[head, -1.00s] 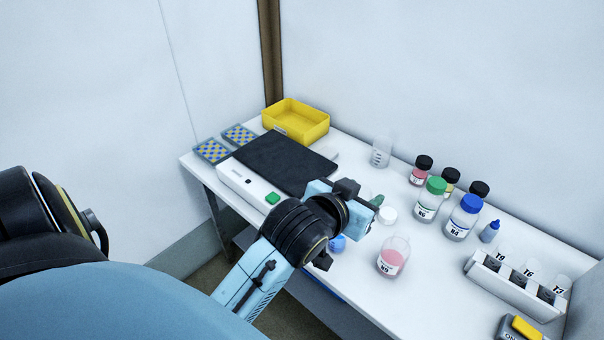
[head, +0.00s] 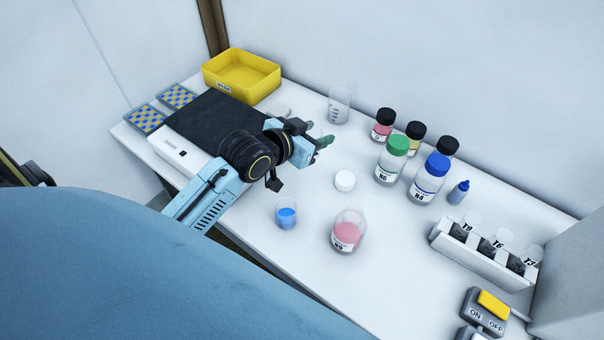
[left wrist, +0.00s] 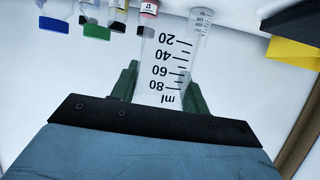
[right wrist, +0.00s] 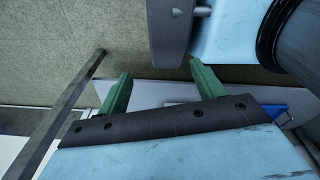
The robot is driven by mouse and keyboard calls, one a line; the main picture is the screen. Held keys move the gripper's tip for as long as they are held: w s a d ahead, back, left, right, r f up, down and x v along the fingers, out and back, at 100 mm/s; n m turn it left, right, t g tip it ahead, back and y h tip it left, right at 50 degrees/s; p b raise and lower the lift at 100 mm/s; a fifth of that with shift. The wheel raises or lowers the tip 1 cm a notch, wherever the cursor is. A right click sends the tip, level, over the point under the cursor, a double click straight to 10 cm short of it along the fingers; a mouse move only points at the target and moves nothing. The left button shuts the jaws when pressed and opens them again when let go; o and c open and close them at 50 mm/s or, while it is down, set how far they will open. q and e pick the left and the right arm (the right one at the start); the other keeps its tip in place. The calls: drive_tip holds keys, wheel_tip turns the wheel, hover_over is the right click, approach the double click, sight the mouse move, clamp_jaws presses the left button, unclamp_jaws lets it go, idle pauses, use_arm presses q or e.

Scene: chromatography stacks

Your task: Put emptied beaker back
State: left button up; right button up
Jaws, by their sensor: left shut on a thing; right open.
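My left gripper (head: 318,142) is shut on a clear beaker, above the table between the black-topped device and the white cap. In the left wrist view the held beaker (left wrist: 170,70) fills the space between the green fingers; it looks clear and empty, with ml marks from 20 to 80. In the head view the gripper mostly hides it. Another clear graduated beaker (head: 339,106) stands at the back of the table; it also shows in the left wrist view (left wrist: 199,25). My right gripper (right wrist: 162,86) is open and empty, seen only in the right wrist view, away from the tabletop items.
A small beaker with blue liquid (head: 287,214) and an open bottle of pink contents (head: 347,235) stand in front, near a white cap (head: 345,181). Several capped bottles stand right, including green-capped (head: 391,160) and blue-capped (head: 429,180) ones. A yellow tray (head: 241,76) is back left.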

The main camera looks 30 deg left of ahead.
use_arm(q)
drive_tip(key=a+f, duration=0.1)
drive_tip(key=f, duration=0.1)
drive_tip(key=a+f+b, duration=0.1)
drive_tip(key=f, duration=0.2)
drive_tip(key=w+a+f+b, duration=0.1)
drive_tip(key=f, duration=0.2)
drive_tip(key=shift+a+f, duration=0.15)
drive_tip(key=shift+a, duration=0.05)
drive_tip(key=shift+f, duration=0.5)
wheel_tip(320, 180, down, 3)
drive_tip(key=shift+f+b, duration=0.1)
drive_tip(key=shift+b, duration=0.7)
drive_tip(key=shift+f, duration=0.1)
drive_tip(key=o, duration=0.9)
drive_tip(key=shift+o, duration=0.5)
use_arm(e)
drive_tip(key=s+d+f, duration=0.2)
drive_tip(key=d+f, duration=0.2)
drive_tip(key=shift+g, duration=0.3)
